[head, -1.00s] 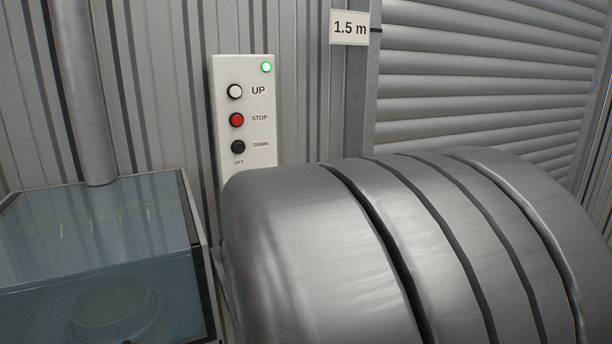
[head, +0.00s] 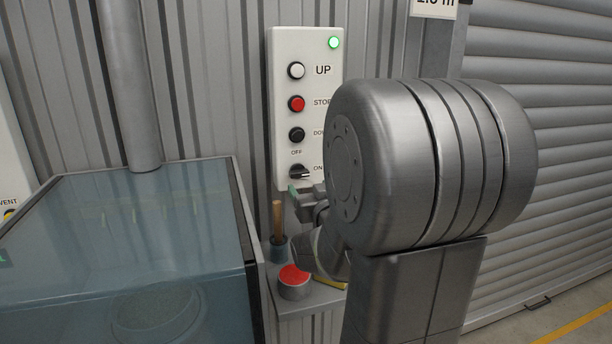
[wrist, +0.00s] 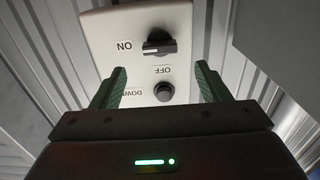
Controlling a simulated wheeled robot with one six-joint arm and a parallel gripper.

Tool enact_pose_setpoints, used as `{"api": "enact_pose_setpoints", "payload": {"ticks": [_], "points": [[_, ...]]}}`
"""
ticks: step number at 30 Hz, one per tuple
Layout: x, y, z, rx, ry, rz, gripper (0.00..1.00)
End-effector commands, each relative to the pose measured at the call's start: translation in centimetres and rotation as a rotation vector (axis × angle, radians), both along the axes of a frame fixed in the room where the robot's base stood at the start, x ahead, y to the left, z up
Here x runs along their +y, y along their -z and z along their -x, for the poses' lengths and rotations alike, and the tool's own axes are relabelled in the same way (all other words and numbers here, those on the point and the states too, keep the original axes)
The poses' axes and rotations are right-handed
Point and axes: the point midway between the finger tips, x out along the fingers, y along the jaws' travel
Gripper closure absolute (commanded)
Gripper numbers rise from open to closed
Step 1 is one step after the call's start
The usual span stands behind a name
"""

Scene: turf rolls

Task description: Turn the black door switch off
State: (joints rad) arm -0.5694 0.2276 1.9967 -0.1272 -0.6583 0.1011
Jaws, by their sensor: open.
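The black door switch (head: 300,173) is a rotary knob low on the white control panel (head: 284,120), below the OFF label. Its handle lies level, in line with the ON label to its right. In the wrist view the panel appears upside down, with the black switch (wrist: 158,44) near the top, ON to its left and OFF below it. My gripper (wrist: 160,87) is open and empty, its two green fingers apart, pointing toward the panel below the switch. In the head view my gripper (head: 300,192) is close below the switch, partly hidden by my arm. Contact is not visible.
White UP (head: 296,70), red STOP (head: 296,104) and black DOWN (head: 296,134) buttons sit above the switch. A green lamp (head: 334,42) is lit. A red-topped can (head: 294,282) and a wooden-handled tool (head: 278,222) stand below. A glass-topped case (head: 130,240) is at left.

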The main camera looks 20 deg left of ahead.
Motion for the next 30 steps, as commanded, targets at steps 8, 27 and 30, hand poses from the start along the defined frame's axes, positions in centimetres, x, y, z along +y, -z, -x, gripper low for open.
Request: {"api": "enact_pose_setpoints", "payload": {"ticks": [8, 27, 30], "points": [[3.0, -0.1, -4.0, 0.002, 0.000, 0.001, 0.31], [4.9, 0.0, -6.6, 0.001, 0.001, 0.001, 0.31], [4.9, 0.0, -6.6, 0.001, 0.001, 0.001, 0.51]]}}
